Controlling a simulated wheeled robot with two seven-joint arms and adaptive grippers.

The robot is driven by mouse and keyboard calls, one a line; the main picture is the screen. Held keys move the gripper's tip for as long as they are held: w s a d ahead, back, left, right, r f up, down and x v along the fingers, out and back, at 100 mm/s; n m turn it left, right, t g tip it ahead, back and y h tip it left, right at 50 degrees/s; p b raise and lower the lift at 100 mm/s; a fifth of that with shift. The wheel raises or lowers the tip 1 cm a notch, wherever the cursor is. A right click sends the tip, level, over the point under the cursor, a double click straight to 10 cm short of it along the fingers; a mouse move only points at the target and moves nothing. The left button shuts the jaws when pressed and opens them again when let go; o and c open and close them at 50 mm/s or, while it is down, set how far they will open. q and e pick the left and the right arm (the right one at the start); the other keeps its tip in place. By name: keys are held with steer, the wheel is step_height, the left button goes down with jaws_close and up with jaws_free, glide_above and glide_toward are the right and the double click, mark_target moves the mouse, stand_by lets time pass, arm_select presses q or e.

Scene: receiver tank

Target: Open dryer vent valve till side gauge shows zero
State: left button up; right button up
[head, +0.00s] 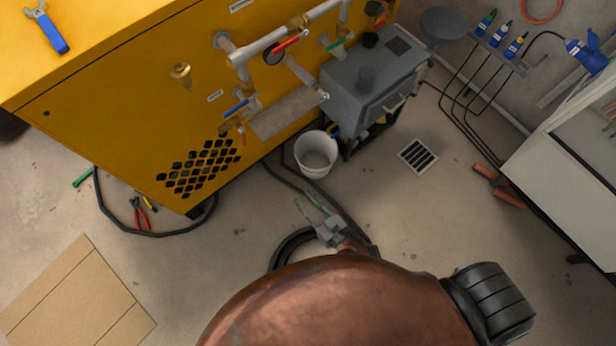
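Several lever valves sit on pipes on the yellow machine's side. I cannot tell which is the dryer vent valve. My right gripper (304,203) is low in the middle of the head view, fingers apart and empty, away from the valves, with the white bucket between. My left gripper is not in view.
A white bucket (316,165) stands on the floor below the pipes, beside a grey box unit (368,85). Black hoses (290,178) run across the floor. Pliers (138,213) lie at left, a floor drain (419,155) at right. A white cabinet (555,175) stands far right.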

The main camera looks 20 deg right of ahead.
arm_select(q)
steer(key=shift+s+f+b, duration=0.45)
arm_select(e)
steer(key=shift+s+d+f, duration=0.25)
steer(key=shift+s+f, duration=0.2)
steer(key=shift+f, duration=0.05)
steer(key=shift+s+d+f, duration=0.2)
steer(key=shift+s+f, duration=0.25)
steer(key=shift+f, duration=0.05)
steer(key=shift+c, duration=0.5)
